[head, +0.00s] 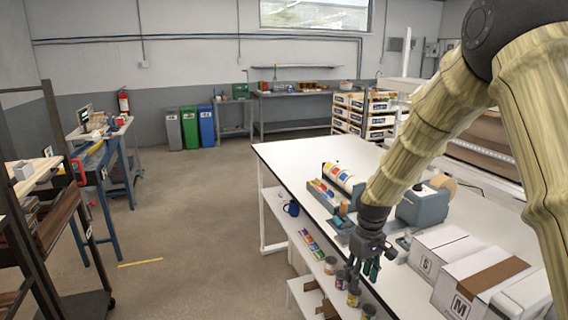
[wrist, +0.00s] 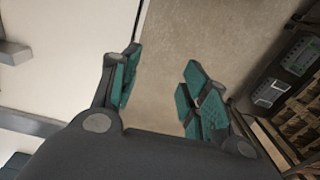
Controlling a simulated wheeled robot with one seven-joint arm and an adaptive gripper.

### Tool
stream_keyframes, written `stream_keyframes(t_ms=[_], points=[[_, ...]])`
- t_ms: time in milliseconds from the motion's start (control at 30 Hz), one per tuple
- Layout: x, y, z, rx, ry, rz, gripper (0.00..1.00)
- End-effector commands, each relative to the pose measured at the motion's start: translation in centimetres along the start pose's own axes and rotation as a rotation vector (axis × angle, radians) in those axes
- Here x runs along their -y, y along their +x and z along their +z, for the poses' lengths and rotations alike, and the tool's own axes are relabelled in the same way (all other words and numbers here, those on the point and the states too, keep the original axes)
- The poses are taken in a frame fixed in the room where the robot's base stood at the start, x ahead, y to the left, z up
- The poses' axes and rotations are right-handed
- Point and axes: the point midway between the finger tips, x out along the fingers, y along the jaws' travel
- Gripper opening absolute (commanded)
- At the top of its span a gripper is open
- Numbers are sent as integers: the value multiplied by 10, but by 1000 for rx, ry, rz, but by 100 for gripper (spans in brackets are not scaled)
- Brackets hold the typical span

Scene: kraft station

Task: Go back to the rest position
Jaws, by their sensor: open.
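My gripper (head: 361,268) hangs at the end of my arm by the near left edge of the white table (head: 290,157) in the head view. Its fingers point down. In the wrist view my gripper (wrist: 163,97) is open, its two green-padded fingers apart with only bare floor between them. It holds nothing. The white table edge lies just left of the fingers in the wrist view.
Boxes marked S (head: 441,256) and M (head: 480,284) stand on the table right of my gripper. A grey dispenser (head: 421,206) stands behind it. Small jars (head: 353,297) sit on a lower shelf below the gripper. Open floor (head: 190,230) lies to the left.

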Motion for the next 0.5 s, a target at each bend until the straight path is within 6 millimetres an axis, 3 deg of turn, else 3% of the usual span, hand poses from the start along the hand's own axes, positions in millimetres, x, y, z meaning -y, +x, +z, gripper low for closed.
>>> stream_keyframes(t_ms=[100,267,500], points=[[12,62,21,12,31,-11,45],[26,143,58,17,90,-22,45],[60,243,148,20,192,-27,45]])
